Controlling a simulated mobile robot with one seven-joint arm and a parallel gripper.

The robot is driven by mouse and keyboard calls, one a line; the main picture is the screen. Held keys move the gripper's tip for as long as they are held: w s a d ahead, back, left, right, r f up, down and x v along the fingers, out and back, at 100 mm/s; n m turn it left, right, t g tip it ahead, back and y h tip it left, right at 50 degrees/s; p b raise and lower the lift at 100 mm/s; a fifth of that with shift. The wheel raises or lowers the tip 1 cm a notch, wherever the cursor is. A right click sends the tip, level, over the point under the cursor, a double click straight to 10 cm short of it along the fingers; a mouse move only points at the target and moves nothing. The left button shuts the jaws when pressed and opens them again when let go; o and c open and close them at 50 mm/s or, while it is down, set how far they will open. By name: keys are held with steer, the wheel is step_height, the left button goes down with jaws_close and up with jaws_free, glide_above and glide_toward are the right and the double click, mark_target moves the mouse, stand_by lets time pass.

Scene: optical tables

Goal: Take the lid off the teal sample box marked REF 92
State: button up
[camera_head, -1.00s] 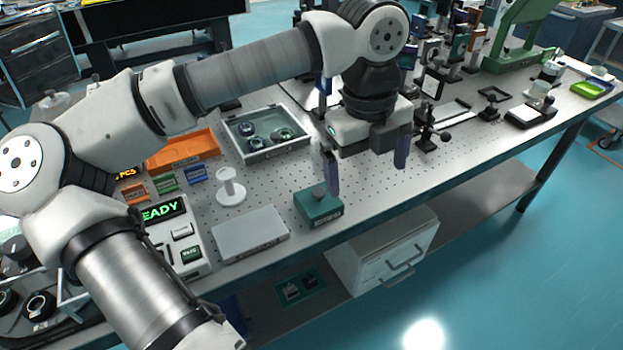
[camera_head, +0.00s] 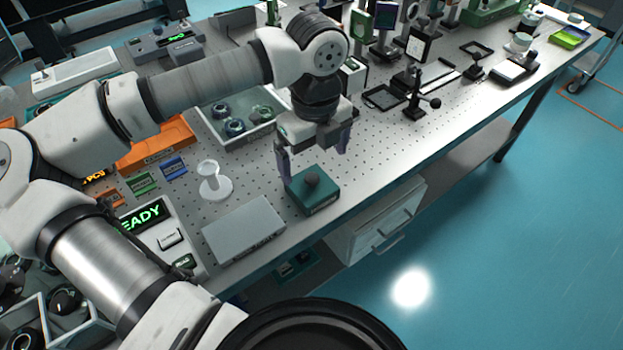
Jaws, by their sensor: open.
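The teal sample box (camera_head: 315,198) sits on the perforated optical table (camera_head: 400,145) near its front edge. Its lid (camera_head: 309,184) is on, with a dark round knob (camera_head: 312,179) on top. A label shows on the front face, too small to read. My gripper (camera_head: 314,166) is open and empty, pointing down. It hangs above and slightly behind the box, its left finger close to the box's back left corner and its right finger off to the right. I cannot tell whether the left finger touches the box.
A flat grey case (camera_head: 243,229) lies left of the box, and a white spool-like stand (camera_head: 213,182) stands behind that. A grey tray (camera_head: 235,133) with round parts is at the back. Optics posts (camera_head: 416,95) stand to the right. The table right of the box is clear.

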mark_target(312, 177)
steer(key=shift+w+a+f+p, duration=0.15)
steer(key=shift+f+p, duration=0.35)
steer(key=shift+f, duration=1)
steer(key=shift+w+a+f+p, duration=0.1)
steer(key=shift+f+p, duration=0.4)
steer(key=shift+f, duration=1)
steer(key=c, duration=1.1)
